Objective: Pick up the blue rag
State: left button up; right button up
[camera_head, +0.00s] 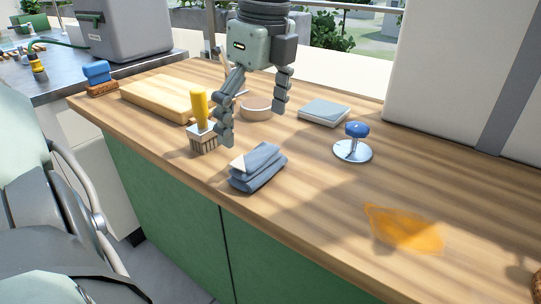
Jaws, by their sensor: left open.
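The blue rag (257,168) lies folded on the wooden counter near its front edge, with a pale corner on its upper left. My left gripper (254,126) hangs from above, behind and over the rag, fingers pointing down. Its two fingers are spread wide with nothing between them. The left finger ends just behind the rag in the picture, but I cannot tell its exact height. My right gripper does not show.
A yellow-handled brush (201,122) stands just left of the rag. An orange spill (405,230) lies front right.

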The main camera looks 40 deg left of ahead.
aim_at(257, 155)
pick_arm(q)
jog(key=f, duration=0.5)
jog(key=shift+d+f+p, duration=0.2)
jog(key=shift+f+p, duration=0.15)
jog(key=shift+p, duration=0.05)
jog(key=shift+a+f, duration=0.1)
jog(key=shift+f, duration=0.45)
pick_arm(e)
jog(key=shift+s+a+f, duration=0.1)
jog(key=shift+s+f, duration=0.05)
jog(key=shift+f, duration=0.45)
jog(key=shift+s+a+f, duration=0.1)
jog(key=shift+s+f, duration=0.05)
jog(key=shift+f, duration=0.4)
pick_arm(q)
jog(key=c, duration=0.7)
jog(key=shift+c, duration=0.2)
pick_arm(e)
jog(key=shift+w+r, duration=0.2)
pick_arm(q)
jog(key=shift+r, duration=0.1)
